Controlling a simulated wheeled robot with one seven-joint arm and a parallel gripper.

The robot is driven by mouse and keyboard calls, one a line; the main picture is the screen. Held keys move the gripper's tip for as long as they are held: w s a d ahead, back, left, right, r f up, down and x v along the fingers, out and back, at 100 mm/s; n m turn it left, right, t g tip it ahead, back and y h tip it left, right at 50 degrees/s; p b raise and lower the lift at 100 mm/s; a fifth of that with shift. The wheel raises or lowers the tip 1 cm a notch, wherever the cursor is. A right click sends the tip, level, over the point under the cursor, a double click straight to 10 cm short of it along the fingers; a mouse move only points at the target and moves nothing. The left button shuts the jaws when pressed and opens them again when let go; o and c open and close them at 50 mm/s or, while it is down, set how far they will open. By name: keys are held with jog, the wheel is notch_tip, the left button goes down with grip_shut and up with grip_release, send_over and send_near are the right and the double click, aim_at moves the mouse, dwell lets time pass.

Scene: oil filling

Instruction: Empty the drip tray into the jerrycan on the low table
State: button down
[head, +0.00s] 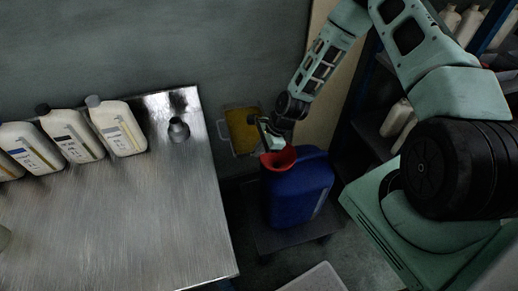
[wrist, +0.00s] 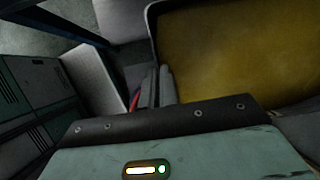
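The drip tray (head: 242,132) is a pale-rimmed rectangular tray with yellow-brown oil spread across its bottom. It is up in the air by the back wall, left of and behind the jerrycan. My gripper (head: 272,134) is at its right side, just above the red funnel (head: 278,158). In the wrist view the fingers (wrist: 158,88) look closed at the edge of the tray (wrist: 235,50); the handle between them is mostly hidden. The blue jerrycan (head: 298,192) stands upright on the low dark table (head: 272,240), with the funnel in its mouth.
A metal workbench (head: 120,210) fills the left, with several white bottles (head: 118,126) and a small metal vessel (head: 178,129) on it. Shelves with bottles (head: 398,116) stand at the right. A pale box-like object (head: 316,279) is at the bottom.

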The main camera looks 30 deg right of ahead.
jog(key=shift+t, duration=0.3)
dwell(0.4)
jog(key=shift+s+r+t+y+b, duration=0.1)
jog(key=shift+r+t+y+b, duration=0.15)
jog(key=shift+b, duration=0.2)
jog(key=shift+d+t+b, duration=0.1)
jog(key=shift+t+b, duration=0.2)
jog(key=shift+t, duration=0.15)
dwell(0.6)
jog(key=shift+s+r+t+y+b, duration=0.1)
jog(key=shift+t+y+b, duration=0.2)
jog(key=shift+y+b, duration=0.05)
jog(key=shift+r+n, duration=0.2)
jog(key=shift+n, duration=0.1)
jog(key=shift+s+f+t+b, duration=0.1)
jog(key=shift+t+b, duration=0.3)
jog(key=shift+b, duration=0.15)
dwell(0.5)
jog(key=shift+s+r+t+y+b, duration=0.15)
jog(key=shift+r+t+y+b, duration=0.3)
jog(key=shift+t+b, duration=0.35)
